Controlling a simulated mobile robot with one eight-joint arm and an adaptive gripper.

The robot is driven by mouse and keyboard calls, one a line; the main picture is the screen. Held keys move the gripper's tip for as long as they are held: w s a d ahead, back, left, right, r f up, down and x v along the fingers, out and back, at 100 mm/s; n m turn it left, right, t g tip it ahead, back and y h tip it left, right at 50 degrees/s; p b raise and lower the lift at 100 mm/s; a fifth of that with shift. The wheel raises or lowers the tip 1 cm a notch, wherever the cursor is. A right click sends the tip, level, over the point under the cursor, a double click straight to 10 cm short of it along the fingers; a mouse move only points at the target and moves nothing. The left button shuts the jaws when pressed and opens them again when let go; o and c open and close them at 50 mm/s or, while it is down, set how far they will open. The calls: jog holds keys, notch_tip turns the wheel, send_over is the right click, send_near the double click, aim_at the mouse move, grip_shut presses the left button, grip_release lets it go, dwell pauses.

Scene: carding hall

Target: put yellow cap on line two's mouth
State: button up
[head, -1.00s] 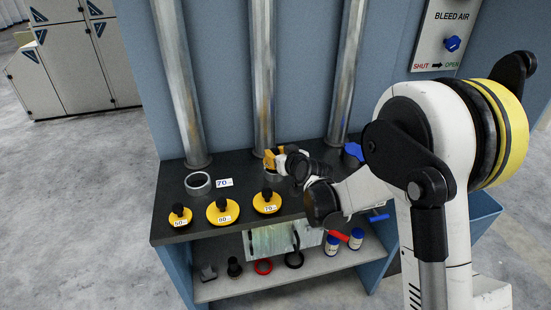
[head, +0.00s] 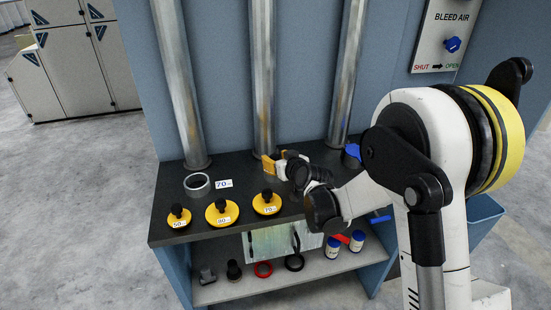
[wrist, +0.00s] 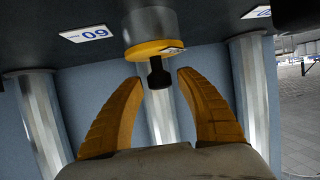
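In the wrist view, which is upside down, a yellow cap (wrist: 150,48) with a black knob (wrist: 157,74) sits on the end of a grey mouth (wrist: 148,22). A label reading 60 (wrist: 87,34) lies beside this mouth. My gripper (wrist: 157,78) is open, its yellow fingers on either side of the knob with gaps showing. In the head view my gripper (head: 268,163) is at the middle mouth, largely hiding it and its cap. Three more yellow caps with black knobs stand along the bench's front edge: left (head: 178,219), centre (head: 221,214) and right (head: 266,205).
The left mouth (head: 197,184) is uncovered, with a 70 label (head: 223,183) beside it. A blue item (head: 352,150) is at the right mouth. Vertical pipes (head: 262,80) rise behind. The lower shelf (head: 215,291) holds rings, blue-and-white jars and small dark parts.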

jog(key=shift+r, duration=0.1)
jog(key=shift+r+p, duration=0.3)
jog(key=shift+p, duration=0.1)
jog(key=s+d+r+m+g+h+p, duration=0.1)
jog(key=s+d+r+p, duration=0.1)
jog(key=s+d+r, duration=0.65)
jog(key=s+d+r+m+g+h+p, duration=0.1)
jog(key=s+d+r+g, duration=0.2)
jog(key=s, duration=1)
jog(key=s+d+m+h, duration=0.1)
jog(key=s+d+h, duration=0.1)
jog(key=s+d, duration=0.3)
jog(key=s+d+m+g+h, duration=0.1)
jog(key=s+d, duration=0.4)
jog(key=s, duration=0.7)
jog(key=shift+f+m+h, duration=0.15)
jog(key=shift+m+h, duration=0.25)
jog(key=shift+m, duration=0.1)
jog(key=shift+a, duration=0.1)
